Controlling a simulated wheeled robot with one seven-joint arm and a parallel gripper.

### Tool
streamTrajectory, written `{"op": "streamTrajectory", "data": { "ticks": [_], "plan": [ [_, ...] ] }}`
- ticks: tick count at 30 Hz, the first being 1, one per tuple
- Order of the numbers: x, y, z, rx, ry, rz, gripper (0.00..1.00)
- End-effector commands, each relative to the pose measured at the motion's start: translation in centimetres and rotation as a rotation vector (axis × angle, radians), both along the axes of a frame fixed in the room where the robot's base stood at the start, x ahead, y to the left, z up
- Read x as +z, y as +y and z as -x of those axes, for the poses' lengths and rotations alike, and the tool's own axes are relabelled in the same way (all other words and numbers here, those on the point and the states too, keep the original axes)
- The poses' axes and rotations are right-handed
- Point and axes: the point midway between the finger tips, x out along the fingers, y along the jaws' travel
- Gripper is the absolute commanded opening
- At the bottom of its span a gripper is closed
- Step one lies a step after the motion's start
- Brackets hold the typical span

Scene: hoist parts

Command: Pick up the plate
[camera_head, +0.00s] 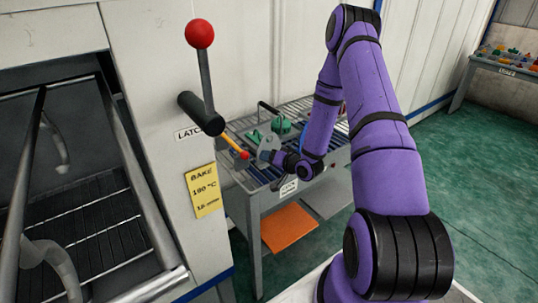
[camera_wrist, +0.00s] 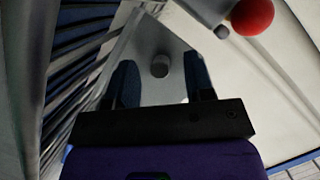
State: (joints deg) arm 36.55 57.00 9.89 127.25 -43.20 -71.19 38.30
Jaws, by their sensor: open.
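A grey plate (camera_head: 268,144) shows at the slatted table, just beyond the tip of my gripper (camera_head: 276,157). In the wrist view the pale grey plate (camera_wrist: 150,38) has a short round grey stub on it. My gripper (camera_wrist: 161,62) is open, with one dark finger on each side of the stub. I see no clear contact between the fingers and the plate. The gripper body and fingers hide the plate's near part.
The slatted table (camera_head: 258,185) also carries green parts (camera_head: 282,126). A red-balled lever (camera_head: 199,34), a dark handle (camera_head: 202,114) and a yellow rod (camera_head: 232,143) stand close left, by the open oven (camera_head: 75,215). Green floor (camera_head: 470,185) lies clear at right.

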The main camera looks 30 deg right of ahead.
Motion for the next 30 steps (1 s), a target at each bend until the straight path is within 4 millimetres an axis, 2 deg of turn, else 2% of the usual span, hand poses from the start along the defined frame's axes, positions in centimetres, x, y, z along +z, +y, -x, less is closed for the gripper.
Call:
{"op": "streamTrajectory", "data": {
  "ticks": [2,6,8,9,22,30],
  "plan": [
    [0.0,0.0,0.0,0.000,0.000,0.000,0.48],
    [0.0,0.0,0.0,0.000,0.000,0.000,0.16],
    [0.0,0.0,0.0,0.000,0.000,0.000,0.02],
    [0.0,0.0,0.0,0.000,0.000,0.000,0.00],
    [0.3,0.0,0.0,0.000,-0.004,0.001,0.00],
    [2.3,0.0,-0.1,0.000,-0.006,0.003,0.00]
  ]
}}
